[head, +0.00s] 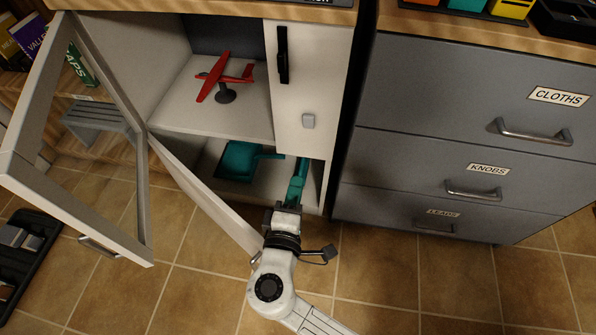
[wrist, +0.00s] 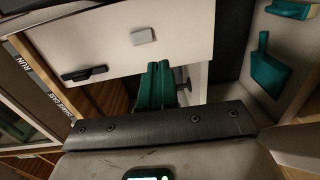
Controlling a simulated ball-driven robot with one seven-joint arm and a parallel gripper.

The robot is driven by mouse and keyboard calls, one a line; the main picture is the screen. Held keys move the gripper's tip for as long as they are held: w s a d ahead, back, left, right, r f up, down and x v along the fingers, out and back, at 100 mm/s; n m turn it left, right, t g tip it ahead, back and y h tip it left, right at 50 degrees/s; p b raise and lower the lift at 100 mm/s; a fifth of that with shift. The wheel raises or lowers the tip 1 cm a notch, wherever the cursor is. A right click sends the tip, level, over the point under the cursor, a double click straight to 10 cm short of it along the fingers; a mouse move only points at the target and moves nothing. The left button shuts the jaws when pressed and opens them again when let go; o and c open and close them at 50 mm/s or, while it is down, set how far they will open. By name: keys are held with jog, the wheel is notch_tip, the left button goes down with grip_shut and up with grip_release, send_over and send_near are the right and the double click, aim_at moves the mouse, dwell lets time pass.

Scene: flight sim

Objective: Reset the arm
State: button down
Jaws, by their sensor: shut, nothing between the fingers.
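My gripper (head: 299,166) has teal fingers and is shut with nothing between them. It reaches up to the lower right opening of the white cabinet, just below the white front panel (head: 311,150). In the wrist view, the fingers (wrist: 157,68) lie side by side, below the panel's grey square knob (wrist: 144,36). My white arm comes up from the bottom of the head view. How deep the fingertips sit in the opening is hard to tell.
A teal dustpan (head: 240,161) lies in the lower compartment. A red model plane (head: 225,77) stands on the shelf above. An open framed glass door (head: 62,213) and an open lower door (head: 205,195) stand left of my arm. Grey drawers (head: 480,125) stand right.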

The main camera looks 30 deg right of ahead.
jog(key=shift+s+a, duration=0.1)
jog(key=shift+s, duration=0.1)
dwell(0.5)
jog(key=s+d+f+m+g+y, duration=0.1)
jog(key=s+d+f+m+g, duration=0.35)
jog(key=d, duration=0.35)
jog(key=s+d+f+m+g+y, duration=0.1)
jog(key=s+d+f+m+g, duration=0.25)
jog(key=s+d+g, duration=0.35)
jog(key=s+a+f+m+g+y, duration=0.1)
jog(key=s+f+m+y, duration=0.15)
jog(key=s+y, duration=0.6)
notch_tip(320, 180, up, 30)
jog(key=s+a+p, duration=0.1)
jog(key=s+p, duration=0.1)
jog(key=p, duration=2.7)
jog(key=shift+r+m+p, duration=0.15)
jog(key=shift+m+p, duration=0.2)
jog(key=shift+p, duration=0.05)
